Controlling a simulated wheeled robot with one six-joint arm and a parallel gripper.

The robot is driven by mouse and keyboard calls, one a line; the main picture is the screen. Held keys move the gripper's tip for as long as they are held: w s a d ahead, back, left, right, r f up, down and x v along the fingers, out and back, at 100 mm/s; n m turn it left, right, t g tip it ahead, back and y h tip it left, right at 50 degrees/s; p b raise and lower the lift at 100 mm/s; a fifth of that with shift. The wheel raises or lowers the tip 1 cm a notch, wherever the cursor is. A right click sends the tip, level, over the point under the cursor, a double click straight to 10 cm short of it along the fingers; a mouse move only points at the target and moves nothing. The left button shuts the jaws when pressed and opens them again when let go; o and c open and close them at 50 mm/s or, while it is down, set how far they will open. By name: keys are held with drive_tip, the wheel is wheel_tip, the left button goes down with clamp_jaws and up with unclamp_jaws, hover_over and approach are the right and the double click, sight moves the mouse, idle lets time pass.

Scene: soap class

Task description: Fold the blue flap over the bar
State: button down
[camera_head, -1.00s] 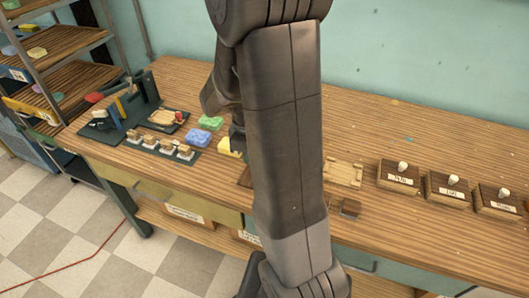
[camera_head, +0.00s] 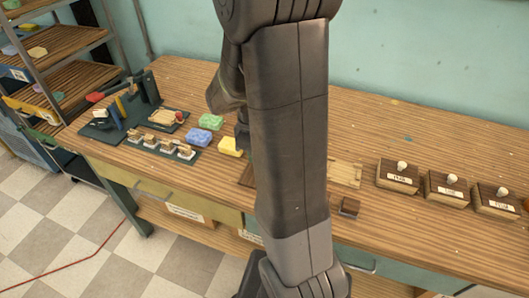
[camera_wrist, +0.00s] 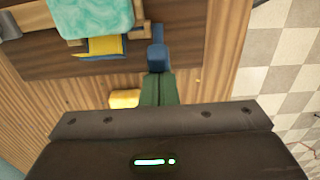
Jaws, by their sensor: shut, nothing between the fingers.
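A teal bar (camera_wrist: 95,18) lies on a dark brown board (camera_wrist: 200,62) at the upper left of the wrist view, cut off by the frame's top edge. In the head view my arm hides the bar and flap.
A yellow soap (camera_head: 230,146), a blue soap (camera_head: 199,137) and a green soap (camera_head: 211,121) lie left of my arm. A wooden tray (camera_head: 347,175) and boxes with white knobs (camera_head: 397,176) stand to the right. The bench's back strip is clear.

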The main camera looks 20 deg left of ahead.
drive_tip(key=shift+s+d+f, duration=0.35)
drive_tip(key=shift+d+f, duration=0.1)
drive_tip(key=shift+d, duration=0.05)
drive_tip(key=shift+s+d, duration=0.1)
drive_tip(key=shift+d, duration=0.65)
drive_tip(key=shift+s+d, duration=0.1)
drive_tip(key=shift+d, duration=0.3)
drive_tip(key=shift+w+d, duration=0.35)
drive_tip(key=shift+w, duration=0.1)
drive_tip(key=r+p, duration=0.2)
drive_tip(key=a+r+p, duration=0.1)
drive_tip(key=r+p, duration=0.1)
drive_tip(key=r, duration=0.1)
drive_tip(key=r+p, duration=0.2)
drive_tip(key=shift+a+r, duration=0.15)
drive_tip(key=shift+r, duration=0.1)
drive_tip(key=shift+f, duration=0.1)
